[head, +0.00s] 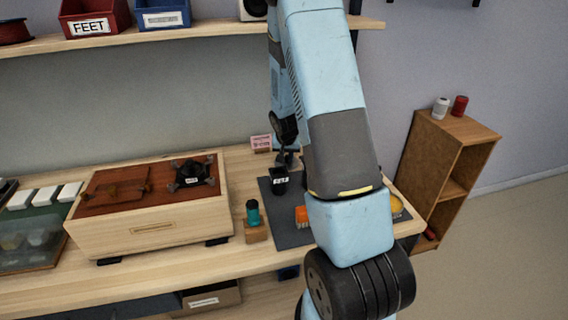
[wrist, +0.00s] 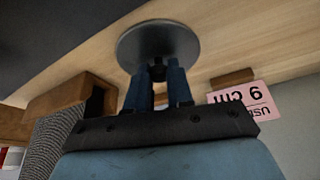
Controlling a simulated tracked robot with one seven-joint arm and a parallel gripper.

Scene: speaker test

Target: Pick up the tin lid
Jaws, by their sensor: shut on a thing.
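The tin lid (wrist: 158,38) is a round, flat grey disc in the wrist view. My gripper (wrist: 158,74) is shut on it at a small dark part, likely its knob, in the middle of the disc. The lid's far face is hidden, and I cannot tell whether it touches the wooden bench top behind it. In the head view my gripper (head: 287,158) is small and partly hidden by my arm, over the back of the bench. I cannot make out the lid clearly there.
A pink sign (head: 261,143) stands behind; it shows upside down in the wrist view (wrist: 245,101). A dark labelled cup (head: 280,181), a teal-topped bottle (head: 252,212) and an orange item (head: 301,215) stand nearby. A wooden box (head: 150,235) fills the left. My arm hides the bench's right part.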

